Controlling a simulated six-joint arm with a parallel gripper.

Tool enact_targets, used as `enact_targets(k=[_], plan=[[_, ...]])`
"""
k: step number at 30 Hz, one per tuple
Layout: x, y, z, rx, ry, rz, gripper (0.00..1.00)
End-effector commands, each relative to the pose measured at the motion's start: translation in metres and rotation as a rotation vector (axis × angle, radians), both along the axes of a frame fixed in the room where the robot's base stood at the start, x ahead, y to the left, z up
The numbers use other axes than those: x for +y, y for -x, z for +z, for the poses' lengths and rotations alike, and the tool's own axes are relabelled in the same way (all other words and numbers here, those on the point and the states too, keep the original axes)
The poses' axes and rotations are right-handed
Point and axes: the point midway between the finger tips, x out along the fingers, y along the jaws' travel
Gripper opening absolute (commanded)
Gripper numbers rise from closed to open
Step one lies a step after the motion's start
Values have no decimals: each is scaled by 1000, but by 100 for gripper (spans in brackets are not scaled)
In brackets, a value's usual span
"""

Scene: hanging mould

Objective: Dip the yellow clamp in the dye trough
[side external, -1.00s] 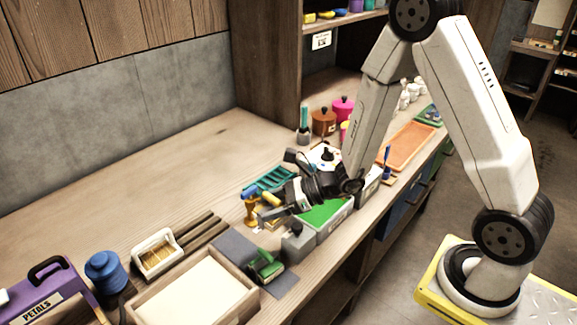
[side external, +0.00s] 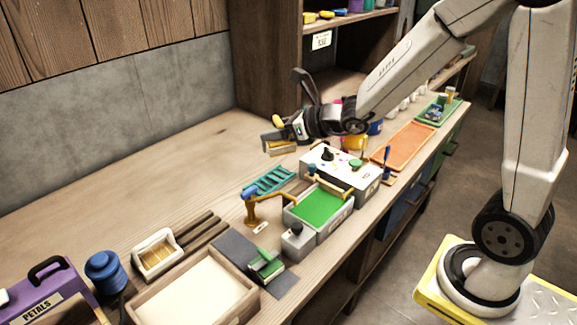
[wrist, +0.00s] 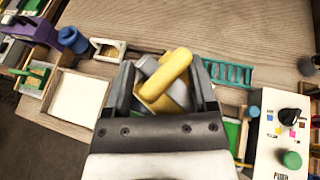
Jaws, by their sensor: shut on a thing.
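My gripper (side external: 276,139) is shut on the yellow clamp (side external: 280,148) and holds it in the air above the bench, behind the white control box. In the wrist view the clamp (wrist: 178,70) lies tilted between the two dark fingers of the gripper (wrist: 162,80), with a grey part beside its yellow bar. The trough (side external: 346,212) is grey and filled with bright green. It stands at the front of the bench, below and to the right of the gripper, and the clamp is well clear of it. The gripper hides part of the trough in the wrist view.
The white control box (side external: 361,181) has a black dial and green button. An orange tray (side external: 404,146) lies right. The back left bench is clear.

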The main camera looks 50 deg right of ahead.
Motion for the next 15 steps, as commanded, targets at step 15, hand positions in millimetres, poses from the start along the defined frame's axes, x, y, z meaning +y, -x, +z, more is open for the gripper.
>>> enact_targets(k=[15], plan=[[2, 0, -3, 0, 1, 10, 0]])
